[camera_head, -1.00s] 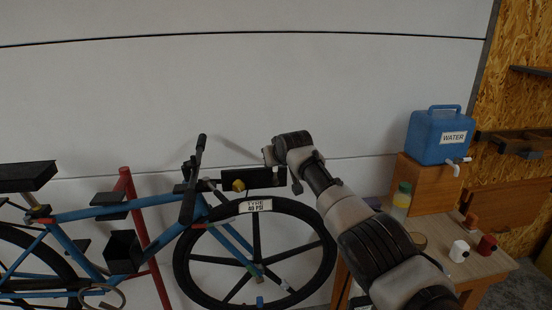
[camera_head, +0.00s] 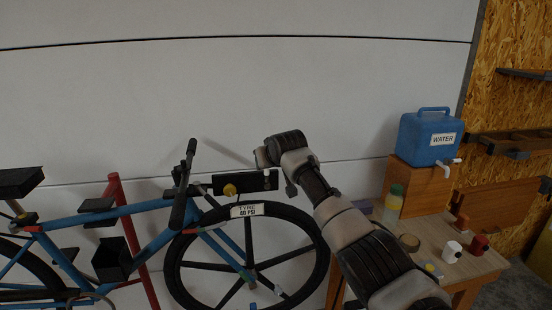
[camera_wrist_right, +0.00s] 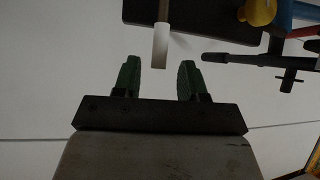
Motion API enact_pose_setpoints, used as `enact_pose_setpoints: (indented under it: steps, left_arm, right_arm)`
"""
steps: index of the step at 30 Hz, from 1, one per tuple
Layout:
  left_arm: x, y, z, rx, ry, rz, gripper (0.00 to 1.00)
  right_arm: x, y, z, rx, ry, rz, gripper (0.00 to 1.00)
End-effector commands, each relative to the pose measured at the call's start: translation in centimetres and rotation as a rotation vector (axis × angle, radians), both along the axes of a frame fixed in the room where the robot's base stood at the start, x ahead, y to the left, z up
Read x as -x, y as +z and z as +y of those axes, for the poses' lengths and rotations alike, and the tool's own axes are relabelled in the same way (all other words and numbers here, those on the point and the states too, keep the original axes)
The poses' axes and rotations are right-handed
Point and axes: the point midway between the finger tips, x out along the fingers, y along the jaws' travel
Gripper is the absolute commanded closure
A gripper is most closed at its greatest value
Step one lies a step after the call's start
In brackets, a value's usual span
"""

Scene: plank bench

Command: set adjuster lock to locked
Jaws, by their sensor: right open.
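A dark panel (camera_head: 250,183) is mounted by the handlebar above the front wheel, with a yellow knob (camera_head: 230,190) on its left part. In the right wrist view, a thin lever with a white tip (camera_wrist_right: 161,46) hangs over the dark panel (camera_wrist_right: 139,11); it may be the adjuster lock, but no label shows. The yellow knob (camera_wrist_right: 258,11) is at the top right there. My right gripper (camera_wrist_right: 159,76) is open and empty, its green fingers on either side of the lever's line and just short of the tip. In the head view its fingers are hidden behind my arm. My left gripper is out of view.
The blue bike (camera_head: 130,209) stands on the left, with a black handlebar grip (camera_head: 190,153) near the panel. A wooden table (camera_head: 462,268) at right holds a blue water container (camera_head: 430,137), a yellow bottle (camera_head: 393,203) and small items. The pale wall above is clear.

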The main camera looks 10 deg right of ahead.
Motion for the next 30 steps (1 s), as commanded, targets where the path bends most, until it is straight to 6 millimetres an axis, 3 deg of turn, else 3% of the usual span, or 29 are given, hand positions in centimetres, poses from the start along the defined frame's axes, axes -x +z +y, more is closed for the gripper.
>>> enact_pose_setpoints:
  steps: [18,30]
  left_arm:
    - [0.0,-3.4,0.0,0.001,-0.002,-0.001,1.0]
    - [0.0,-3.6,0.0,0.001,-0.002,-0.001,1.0]
  right_arm:
    - [6.2,4.0,-1.1,0.001,0.0,-0.001,0.58]
    - [7.2,4.9,-1.2,0.002,0.0,0.002,0.58]
